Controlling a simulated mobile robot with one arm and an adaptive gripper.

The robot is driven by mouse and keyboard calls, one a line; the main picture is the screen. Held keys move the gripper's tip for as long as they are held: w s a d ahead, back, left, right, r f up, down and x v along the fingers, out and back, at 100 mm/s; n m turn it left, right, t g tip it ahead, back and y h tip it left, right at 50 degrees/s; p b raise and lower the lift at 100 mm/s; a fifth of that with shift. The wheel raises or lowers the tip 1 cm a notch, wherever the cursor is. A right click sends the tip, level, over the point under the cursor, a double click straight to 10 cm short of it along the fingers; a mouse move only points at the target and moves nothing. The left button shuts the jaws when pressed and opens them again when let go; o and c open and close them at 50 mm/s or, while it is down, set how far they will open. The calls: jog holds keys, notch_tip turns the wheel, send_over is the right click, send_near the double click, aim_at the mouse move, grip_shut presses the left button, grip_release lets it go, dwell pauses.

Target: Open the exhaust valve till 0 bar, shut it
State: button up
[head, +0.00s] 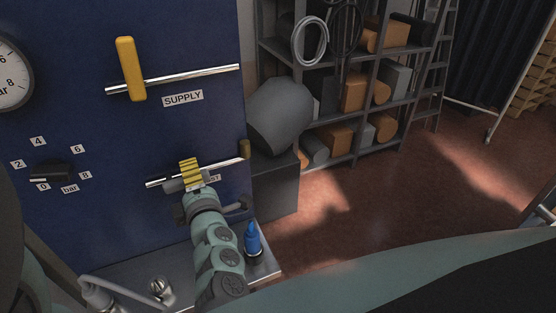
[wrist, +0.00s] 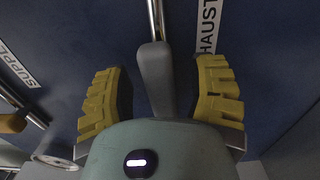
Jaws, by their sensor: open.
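On the blue panel in the head view, the exhaust line (head: 225,163) runs nearly level, its label (wrist: 209,25) partly covered by my gripper. In the wrist view a grey lever (wrist: 155,75), apparently the exhaust valve handle, stands between my yellow-padded fingers, roughly in line with the pipe (wrist: 155,15) behind it. The lever's lower part is hidden by my gripper. The pressure gauge (head: 12,80) is cut off at the left edge; its needle cannot be read.
The yellow supply handle (head: 130,68) stands upright across its pipe above. A black knob (head: 50,172) with a bar scale is at left. A blue bottle-like object (head: 252,240) stands on the ledge (head: 268,268) below. A loaded shelf (head: 350,100) and open floor lie right.

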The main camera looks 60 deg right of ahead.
jog(key=shift+c, duration=0.2)
grip_shut()
dwell(0.3)
